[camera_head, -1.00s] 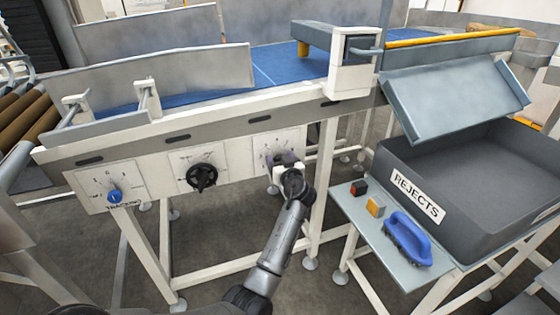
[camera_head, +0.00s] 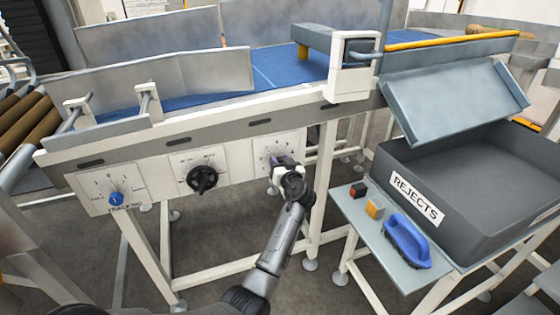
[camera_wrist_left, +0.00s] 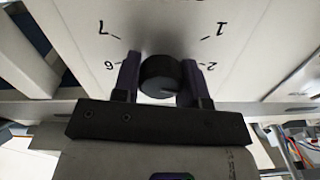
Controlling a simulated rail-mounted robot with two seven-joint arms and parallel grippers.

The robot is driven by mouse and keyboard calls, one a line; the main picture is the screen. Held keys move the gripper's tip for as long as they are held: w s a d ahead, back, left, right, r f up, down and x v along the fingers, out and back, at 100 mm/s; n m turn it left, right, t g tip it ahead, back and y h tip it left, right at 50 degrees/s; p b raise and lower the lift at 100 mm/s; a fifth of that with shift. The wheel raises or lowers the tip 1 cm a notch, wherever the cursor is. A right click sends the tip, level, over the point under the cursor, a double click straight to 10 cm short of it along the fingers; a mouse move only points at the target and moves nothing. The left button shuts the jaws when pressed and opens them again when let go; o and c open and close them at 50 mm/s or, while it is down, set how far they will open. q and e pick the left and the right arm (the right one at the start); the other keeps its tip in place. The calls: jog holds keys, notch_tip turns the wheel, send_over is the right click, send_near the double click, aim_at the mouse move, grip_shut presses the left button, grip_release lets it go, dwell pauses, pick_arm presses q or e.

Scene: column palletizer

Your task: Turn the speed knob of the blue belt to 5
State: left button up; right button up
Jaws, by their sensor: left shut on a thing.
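The blue belt (camera_head: 200,98) runs across the top of a white frame. On the frame's front, the right-hand dial plate (camera_head: 262,150) carries the knob at my left gripper (camera_head: 284,168). The gripper hides most of this dial in the head view. In the left wrist view, the dark round knob (camera_wrist_left: 160,77) sits between the two fingers of my left gripper (camera_wrist_left: 160,80), which are closed on its sides. The numbers 7, 6, 1 and 2 show around it. A pale mark shows on the knob's lower face, but I cannot tell its setting. My right gripper is out of view.
A black knob (camera_head: 202,179) and a blue tracking knob (camera_head: 116,198) sit on plates to the left. A side table (camera_head: 350,210) with red and orange buttons and a blue-handled object (camera_head: 407,240) stands right, beside the grey rejects bin (camera_head: 470,200).

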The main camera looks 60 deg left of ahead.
pick_arm(q)
jog(key=m+p, duration=0.3)
jog(key=m, duration=0.1)
jog(key=shift+r+m, duration=0.15)
jog(key=shift+m, duration=0.15)
jog(key=shift+m+p, duration=1.5)
jog(key=shift+m, duration=0.7)
jog(key=shift+f, duration=0.2)
jog(key=o, duration=0.9)
jog(key=shift+d, duration=0.15)
jog(key=s+d+p, duration=0.1)
jog(key=d, duration=0.3)
jog(key=d+p, duration=0.1)
jog(key=d, duration=0.4)
jog(key=s+d+p, duration=0.1)
jog(key=d, duration=0.3)
jog(key=shift+s+d, duration=0.2)
jog(key=shift+s, duration=0.1)
